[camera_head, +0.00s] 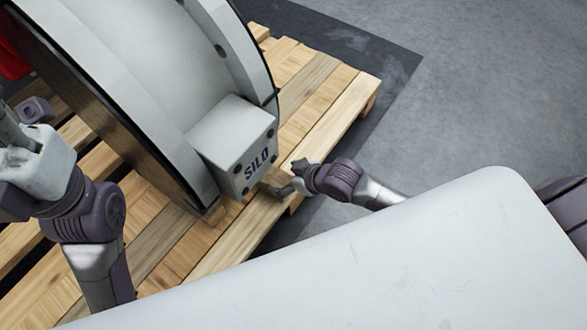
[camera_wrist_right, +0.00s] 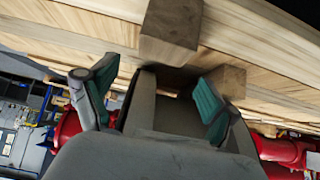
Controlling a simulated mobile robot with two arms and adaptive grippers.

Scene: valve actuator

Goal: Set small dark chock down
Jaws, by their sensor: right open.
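A small dark brown wooden block (camera_wrist_right: 228,80), which may be the chock, shows beside one finger in the right wrist view; I cannot tell if they touch. A second brown block (camera_wrist_right: 170,38) shows above the gap between the fingers. My right gripper (camera_head: 286,188) is at the pallet edge just below the SILO box; in its wrist view (camera_wrist_right: 155,95) the teal-padded fingers stand apart, with nothing clearly held.
A large pale grey round valve body (camera_head: 150,70) with a box marked SILO (camera_head: 235,145) stands on a slatted wooden pallet (camera_head: 330,120). A red part (camera_head: 12,62) shows at the upper left. Grey floor (camera_head: 480,100) to the right is clear.

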